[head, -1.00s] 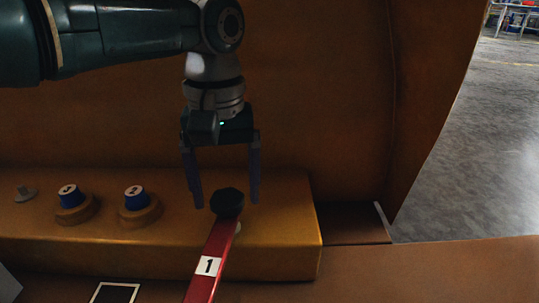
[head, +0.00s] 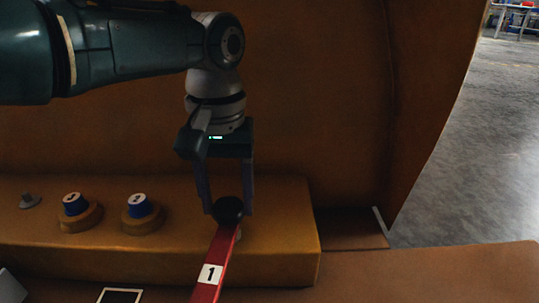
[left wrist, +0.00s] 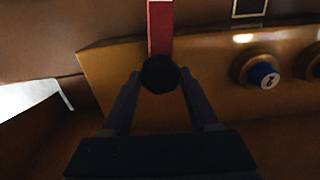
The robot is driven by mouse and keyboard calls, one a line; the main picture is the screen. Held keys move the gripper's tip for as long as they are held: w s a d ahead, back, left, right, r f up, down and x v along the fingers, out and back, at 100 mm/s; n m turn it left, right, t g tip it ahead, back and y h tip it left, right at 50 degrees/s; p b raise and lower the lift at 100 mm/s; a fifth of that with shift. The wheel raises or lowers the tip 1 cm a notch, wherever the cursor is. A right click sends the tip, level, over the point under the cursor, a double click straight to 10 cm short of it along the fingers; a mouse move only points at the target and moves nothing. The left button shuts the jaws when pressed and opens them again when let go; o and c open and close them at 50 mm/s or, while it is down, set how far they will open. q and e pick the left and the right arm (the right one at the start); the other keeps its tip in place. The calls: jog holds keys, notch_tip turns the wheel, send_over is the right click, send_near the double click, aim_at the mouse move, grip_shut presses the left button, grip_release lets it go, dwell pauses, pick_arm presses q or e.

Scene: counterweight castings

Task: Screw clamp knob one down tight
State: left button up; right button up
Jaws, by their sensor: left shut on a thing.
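Clamp knob one (head: 228,210) is a black knob at the far end of a red bar (head: 204,291) that carries a white label with a "1". The knob sits over the brown ledge. My left gripper (head: 228,212) comes down from above and is shut on the knob, one finger on each side. In the left wrist view the black knob (left wrist: 160,74) is between the two fingertips, with the red bar (left wrist: 160,28) running away from it. The knob's stem is mostly hidden. My right gripper is not in view.
Two blue numbered caps on round brown bases, the left one (head: 75,204) and the right one (head: 139,206), stand on the ledge (head: 270,240) left of the knob. A small grey stud (head: 29,201) is farther left. A brown wall rises behind. The ledge right of the knob is clear.

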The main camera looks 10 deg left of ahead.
aim_at(228, 206)
pick_arm(q)
jog(key=shift+m, duration=1.2)
jog(key=o, duration=1.4)
notch_tip(228, 206, up, 10)
jog(key=p, duration=0.9)
